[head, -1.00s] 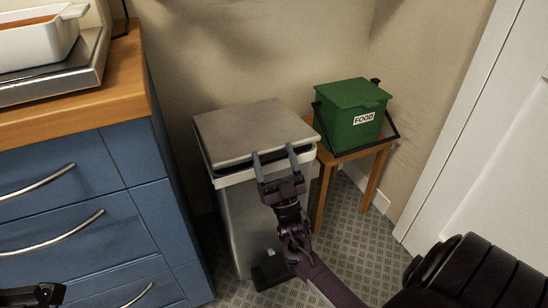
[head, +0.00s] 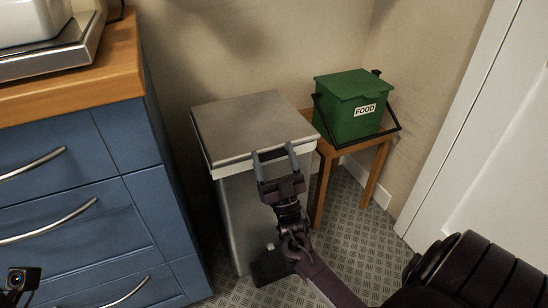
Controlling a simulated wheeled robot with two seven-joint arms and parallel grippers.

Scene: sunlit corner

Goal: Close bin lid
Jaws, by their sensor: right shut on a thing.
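The grey metal bin (head: 238,215) stands on the floor between the blue cabinet and the small wooden table. Its flat lid (head: 250,122) lies down over the top, with no clear gap along the visible front edge. My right gripper (head: 274,155) is at the lid's front right edge, its fingers shut on the lid and spread by it. The gripper hides a small part of that edge and of the bin's front. My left gripper (head: 20,281) shows only partly at the lower left corner, away from the bin; its fingers cannot be made out.
A green food caddy (head: 345,122) with a black handle stands on a wooden table (head: 325,185) close to the bin's right. The blue drawer cabinet (head: 135,190) is close on the left. A white door (head: 480,150) is at the right. Some patterned floor (head: 345,240) is clear.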

